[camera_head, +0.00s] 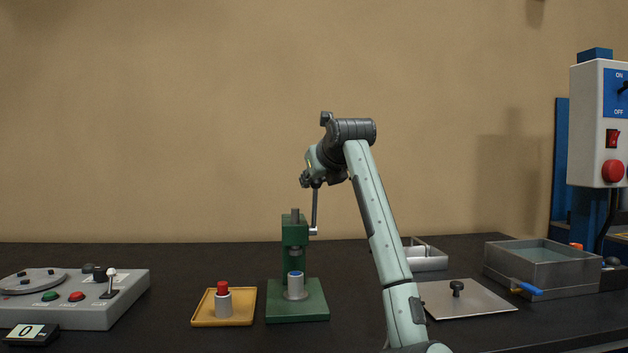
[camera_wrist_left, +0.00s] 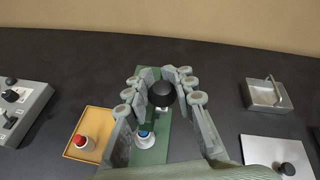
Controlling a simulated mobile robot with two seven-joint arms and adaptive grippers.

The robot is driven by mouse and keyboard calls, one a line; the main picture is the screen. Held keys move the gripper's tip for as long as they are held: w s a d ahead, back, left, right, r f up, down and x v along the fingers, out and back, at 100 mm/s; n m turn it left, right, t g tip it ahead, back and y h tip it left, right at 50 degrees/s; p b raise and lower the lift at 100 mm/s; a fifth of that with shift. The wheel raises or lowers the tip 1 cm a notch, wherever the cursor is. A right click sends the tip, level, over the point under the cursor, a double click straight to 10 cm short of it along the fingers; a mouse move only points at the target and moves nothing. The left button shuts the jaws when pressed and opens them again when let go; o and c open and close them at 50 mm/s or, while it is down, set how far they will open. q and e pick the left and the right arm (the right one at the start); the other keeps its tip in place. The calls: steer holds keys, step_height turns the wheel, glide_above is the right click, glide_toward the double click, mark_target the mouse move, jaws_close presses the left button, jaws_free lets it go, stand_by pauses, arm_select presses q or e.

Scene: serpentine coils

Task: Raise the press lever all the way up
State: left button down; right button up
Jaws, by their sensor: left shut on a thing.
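The green press (camera_head: 295,235) stands on the dark table in the head view, and its green base (camera_wrist_left: 150,153) shows below my fingers in the left wrist view. Its thin grey lever (camera_head: 314,208) points nearly straight up from the pivot on the press's right side. My left gripper (camera_head: 312,182) is at the lever's top end. In the left wrist view, the lever's black ball knob (camera_wrist_left: 161,93) sits between the fingers of my left gripper (camera_wrist_left: 163,92), which is shut on it. The gripper hides the knob in the head view. My right gripper is not in view.
A grey cylinder with a blue top (camera_head: 295,286) stands on the press base. A yellow tray (camera_head: 198,320) with a red-topped cylinder (camera_head: 223,300) is to its left. A control panel (camera_head: 130,292) is farther left. A metal plate (camera_head: 470,298) and a metal tank (camera_head: 535,275) are to the right.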

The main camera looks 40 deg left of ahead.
arm_select(q)
steer(key=shift+w+d+f, duration=0.15)
steer(key=shift+w+f, duration=0.05)
steer(key=c, duration=1.3)
jaws_free()
steer(key=shift+w+d, duration=0.1)
steer(key=shift+s+r, duration=0.15)
steer(key=shift+s, duration=0.05)
steer(key=v, duration=1.1)
steer(key=shift+s+d+r, duration=0.15)
steer(key=shift+s+d, duration=0.05)
steer(key=shift+d, duration=0.05)
steer(key=shift+c, duration=0.6)
